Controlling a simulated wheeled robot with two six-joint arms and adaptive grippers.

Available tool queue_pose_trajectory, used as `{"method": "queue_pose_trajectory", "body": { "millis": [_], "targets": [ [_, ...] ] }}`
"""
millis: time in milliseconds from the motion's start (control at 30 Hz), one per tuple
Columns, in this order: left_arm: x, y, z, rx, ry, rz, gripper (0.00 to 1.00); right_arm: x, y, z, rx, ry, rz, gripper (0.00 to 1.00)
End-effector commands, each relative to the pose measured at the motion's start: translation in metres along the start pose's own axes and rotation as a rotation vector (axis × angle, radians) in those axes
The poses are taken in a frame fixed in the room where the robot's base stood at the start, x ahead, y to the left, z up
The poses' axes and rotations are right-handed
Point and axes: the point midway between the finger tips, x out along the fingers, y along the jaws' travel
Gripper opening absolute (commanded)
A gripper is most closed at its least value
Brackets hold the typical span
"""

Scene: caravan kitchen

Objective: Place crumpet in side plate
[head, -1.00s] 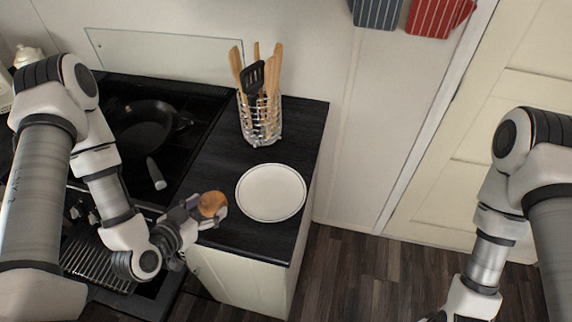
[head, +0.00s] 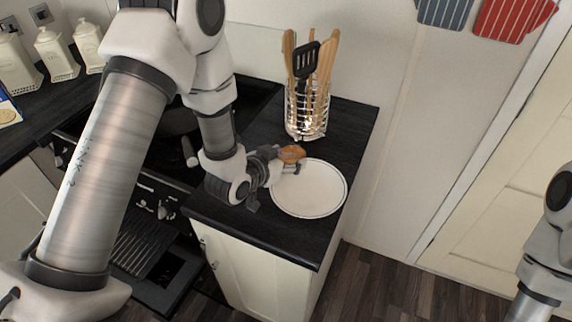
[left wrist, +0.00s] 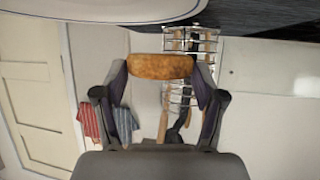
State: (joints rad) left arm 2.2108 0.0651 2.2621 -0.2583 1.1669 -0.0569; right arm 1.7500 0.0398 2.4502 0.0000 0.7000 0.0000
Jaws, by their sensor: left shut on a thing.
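The crumpet (head: 292,153) is round, flat and golden brown. My left gripper (head: 287,162) is shut on it and holds it at the upper left edge of the side plate. In the left wrist view the crumpet (left wrist: 160,66) is gripped edge-on between the two fingers. The side plate (head: 315,192) is white with a thin dark rim line and lies empty on the black counter. Part of the plate (left wrist: 95,10) also shows along the top of the left wrist view, apart from the crumpet. My right gripper is out of the frame.
A wire utensil holder (head: 307,115) with wooden tools and a black spatula stands just behind the plate. A pan (head: 178,122) on the hob is partly hidden by my left arm. Cream canisters (head: 57,55) stand at the far left. The counter's right edge is close to the plate.

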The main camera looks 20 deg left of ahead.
Motion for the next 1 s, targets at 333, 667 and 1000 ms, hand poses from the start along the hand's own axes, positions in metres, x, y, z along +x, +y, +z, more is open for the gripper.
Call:
{"method": "queue_pose_trajectory", "body": {
  "millis": [333, 667, 1000],
  "targets": [
    [0.010, 0.000, 0.027, -0.001, -0.005, 0.000, 0.37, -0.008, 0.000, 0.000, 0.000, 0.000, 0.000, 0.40],
    [0.015, 0.000, 0.037, -0.001, -0.005, 0.000, 0.37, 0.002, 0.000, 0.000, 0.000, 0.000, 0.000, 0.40],
    [0.015, 0.001, 0.044, -0.005, -0.015, 0.002, 0.95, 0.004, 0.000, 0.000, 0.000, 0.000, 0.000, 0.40]
  ]
}}
